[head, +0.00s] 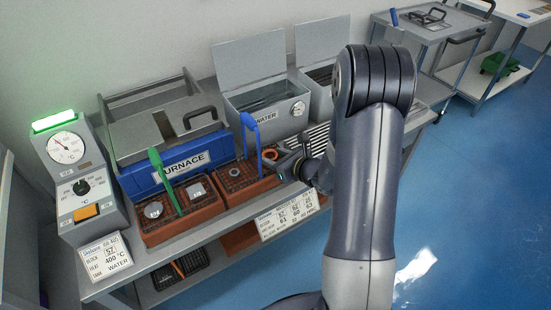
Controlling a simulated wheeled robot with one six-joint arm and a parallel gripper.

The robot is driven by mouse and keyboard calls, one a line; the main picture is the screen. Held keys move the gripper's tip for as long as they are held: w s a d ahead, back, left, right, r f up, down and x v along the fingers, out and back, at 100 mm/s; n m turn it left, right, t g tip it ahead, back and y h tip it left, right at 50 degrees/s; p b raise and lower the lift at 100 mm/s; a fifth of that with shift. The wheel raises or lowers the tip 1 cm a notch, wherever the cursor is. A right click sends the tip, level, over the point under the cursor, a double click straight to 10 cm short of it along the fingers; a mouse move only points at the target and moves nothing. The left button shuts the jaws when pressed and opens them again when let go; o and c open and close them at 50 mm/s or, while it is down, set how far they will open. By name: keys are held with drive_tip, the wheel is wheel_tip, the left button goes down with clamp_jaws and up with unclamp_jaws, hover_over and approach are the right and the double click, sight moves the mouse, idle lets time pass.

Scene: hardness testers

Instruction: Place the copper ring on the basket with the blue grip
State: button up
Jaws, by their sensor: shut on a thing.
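The basket with the blue grip (262,185) is a brown, grid-topped tray on the bench, with a blue handle (249,130) standing up from it. A round grey piece sits on its left part. The copper ring (270,154) is a small orange ring over the right part of this basket. My gripper (277,161) reaches in from the right and is shut on the ring. The fingertips are small and partly hidden by my wrist. I cannot tell whether the ring touches the basket.
A basket with a green grip (180,222) holding metal pieces stands to the left. The blue furnace (150,183) is behind it. An open-lidded water tank (267,108) stands behind the blue-grip basket. A control box (85,185) is at far left. A sign (287,215) hangs in front.

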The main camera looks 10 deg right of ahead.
drive_tip(key=shift+s+f+b, duration=0.35)
drive_tip(key=shift+f+b, duration=0.05)
drive_tip(key=shift+f, duration=0.7)
drive_tip(key=shift+s, duration=0.1)
drive_tip(key=o, duration=0.8)
drive_tip(key=shift+r+p, duration=0.7)
drive_tip(key=v, duration=1.1)
drive_tip(key=shift+d+r+p, duration=0.25)
drive_tip(key=shift+r+p, duration=0.05)
drive_tip(key=shift+r, duration=0.05)
